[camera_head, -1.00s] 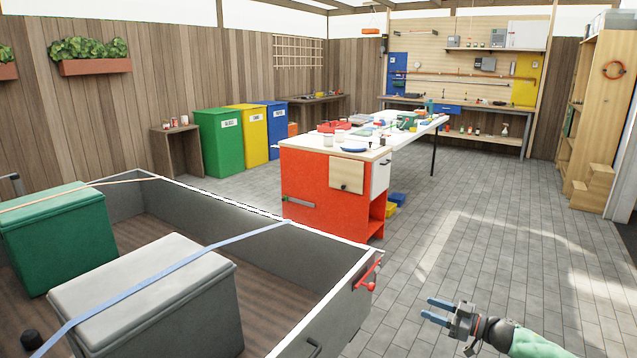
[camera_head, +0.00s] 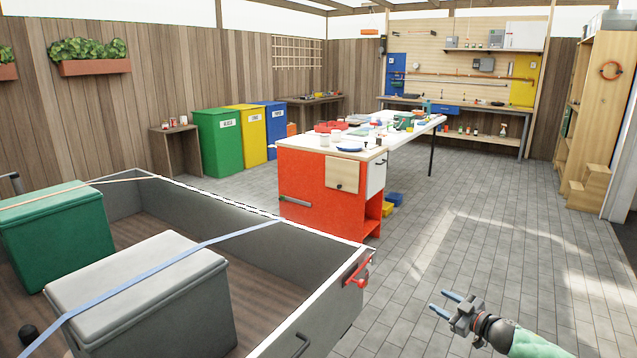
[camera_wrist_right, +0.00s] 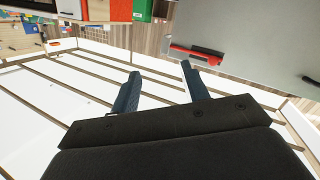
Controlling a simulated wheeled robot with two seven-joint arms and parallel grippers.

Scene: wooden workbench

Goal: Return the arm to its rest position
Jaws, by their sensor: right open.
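My right gripper (camera_head: 447,303) is in the lower right of the head view, over the grey paved floor. Its two blue fingers are apart, with nothing between them. In the right wrist view the same gripper (camera_wrist_right: 160,82) shows both fingers spread and empty. The right forearm comes in from the bottom right edge with a green sleeve. My left gripper does not show in the head view.
A grey cart (camera_head: 318,290) with a red latch (camera_head: 357,274) stands left of the gripper, holding a green box (camera_head: 58,235) and a grey box (camera_head: 140,295) under straps. A red cabinet (camera_head: 315,205) stands beyond. The floor (camera_head: 470,230) on the right is clear.

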